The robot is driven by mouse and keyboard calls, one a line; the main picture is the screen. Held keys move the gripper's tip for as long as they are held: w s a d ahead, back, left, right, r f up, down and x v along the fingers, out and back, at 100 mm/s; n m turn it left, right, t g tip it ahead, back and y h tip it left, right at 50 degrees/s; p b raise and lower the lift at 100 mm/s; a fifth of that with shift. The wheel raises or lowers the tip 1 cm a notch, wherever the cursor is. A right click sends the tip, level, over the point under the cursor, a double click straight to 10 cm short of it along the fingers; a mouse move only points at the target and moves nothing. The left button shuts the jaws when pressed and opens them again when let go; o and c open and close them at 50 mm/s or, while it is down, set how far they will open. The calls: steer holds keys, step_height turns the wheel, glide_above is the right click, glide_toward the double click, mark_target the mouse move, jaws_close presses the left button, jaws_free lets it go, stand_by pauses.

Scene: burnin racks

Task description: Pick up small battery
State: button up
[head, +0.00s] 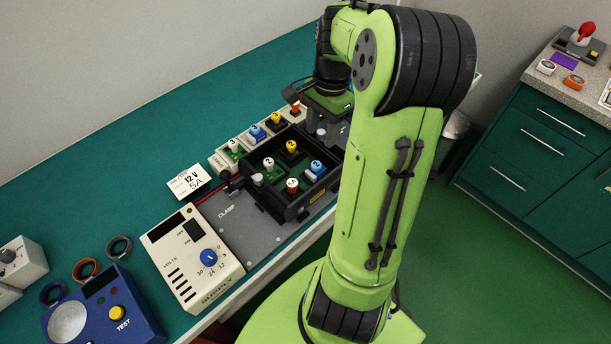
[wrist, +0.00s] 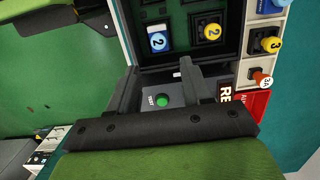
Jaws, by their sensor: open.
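No part is labelled as a small battery, and I cannot tell which one it is. In the head view a black tray (head: 262,203) holds a blue part marked 2 (head: 315,167), a yellow-topped part (head: 291,147) and white-topped parts. The blue part also shows in the wrist view (wrist: 158,41), beside the yellow-topped part (wrist: 212,32). My gripper (wrist: 158,70) is open, with nothing between its fingers. It is over a grey panel with a green button (wrist: 162,101), at the tray's near edge in the wrist view.
A pale strip (head: 218,160) behind the tray holds several colour-topped parts. A grey CLAMP plate (head: 235,222), a white power supply (head: 192,258) and a blue tester (head: 103,315) stand nearer. A red label (wrist: 245,105) lies beside the panel.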

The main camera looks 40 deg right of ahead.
mark_target(317, 164)
steer(key=f, duration=0.2)
steer(key=f+b, duration=0.1)
steer(key=f, duration=0.1)
steer(key=a+f, duration=0.1)
steer(key=f, duration=0.3)
steer(key=f+b, duration=0.2)
steer(key=f, duration=0.1)
steer(key=shift+s+a+f, duration=0.15)
steer(key=shift+a+f, duration=0.15)
steer(key=shift+f, duration=0.05)
steer(key=c, duration=0.9)
